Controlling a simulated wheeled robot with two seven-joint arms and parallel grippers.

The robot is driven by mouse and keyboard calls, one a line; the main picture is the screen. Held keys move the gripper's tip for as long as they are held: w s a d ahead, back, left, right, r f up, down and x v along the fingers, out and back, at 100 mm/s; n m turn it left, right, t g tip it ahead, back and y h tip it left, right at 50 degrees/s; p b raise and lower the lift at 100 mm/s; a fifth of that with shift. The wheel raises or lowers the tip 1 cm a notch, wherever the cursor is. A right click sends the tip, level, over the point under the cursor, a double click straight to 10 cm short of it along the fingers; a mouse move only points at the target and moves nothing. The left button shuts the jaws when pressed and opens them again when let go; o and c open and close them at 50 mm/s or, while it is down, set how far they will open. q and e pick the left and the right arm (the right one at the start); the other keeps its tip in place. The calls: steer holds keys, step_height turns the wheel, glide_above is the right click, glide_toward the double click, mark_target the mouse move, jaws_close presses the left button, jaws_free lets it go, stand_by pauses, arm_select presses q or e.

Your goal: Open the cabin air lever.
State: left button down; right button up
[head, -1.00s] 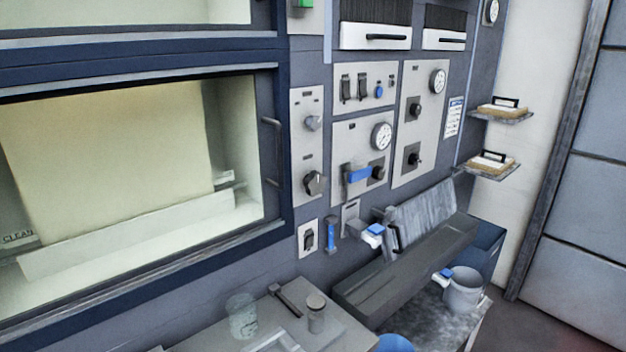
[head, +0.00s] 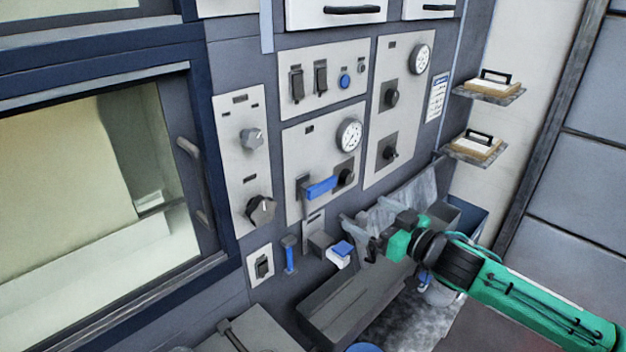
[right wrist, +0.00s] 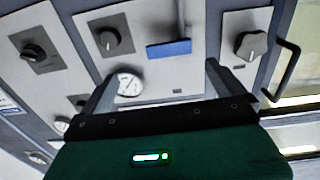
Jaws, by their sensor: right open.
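A lever with a blue handle (head: 321,187) is on a light grey wall panel, below a round white gauge (head: 349,134). The handle sticks out sideways to the right from a grey pivot. Its label is too small to read. In the right wrist view the blue handle (right wrist: 168,48) lies beyond the fingertips, between their lines. My right gripper (head: 361,236) is open and empty, below and right of the handle and apart from it. Its open fingers also show in the right wrist view (right wrist: 160,72). My left gripper is not in view.
A black knob (head: 344,177) sits close by the handle's right end. A dark knob (head: 261,210) is on the panel to the left. Below are a small blue vertical lever (head: 290,255), a blue-and-white fitting (head: 341,253) and a long grey trough (head: 345,292).

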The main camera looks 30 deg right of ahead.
steer(key=a+r, duration=0.1)
steer(key=r, duration=0.1)
steer(key=p, duration=0.2)
glide_toward(324, 188)
steer(key=shift+w, duration=1.2)
steer(key=shift+y, duration=0.3)
steer(key=p+x, duration=0.2)
steer(key=x, duration=0.4)
steer(key=shift+w+a+p, duration=0.25)
steer(key=shift+p, duration=0.05)
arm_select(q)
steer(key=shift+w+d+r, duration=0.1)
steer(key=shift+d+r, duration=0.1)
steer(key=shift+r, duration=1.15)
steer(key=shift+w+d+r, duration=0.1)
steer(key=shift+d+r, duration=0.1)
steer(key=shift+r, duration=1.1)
arm_select(e)
steer(key=shift+x, duration=0.9)
steer(key=shift+f, duration=0.1)
steer(key=shift+c, duration=0.2)
steer(key=c, duration=1.3)
arm_select(q)
steer(key=shift+p, duration=0.3)
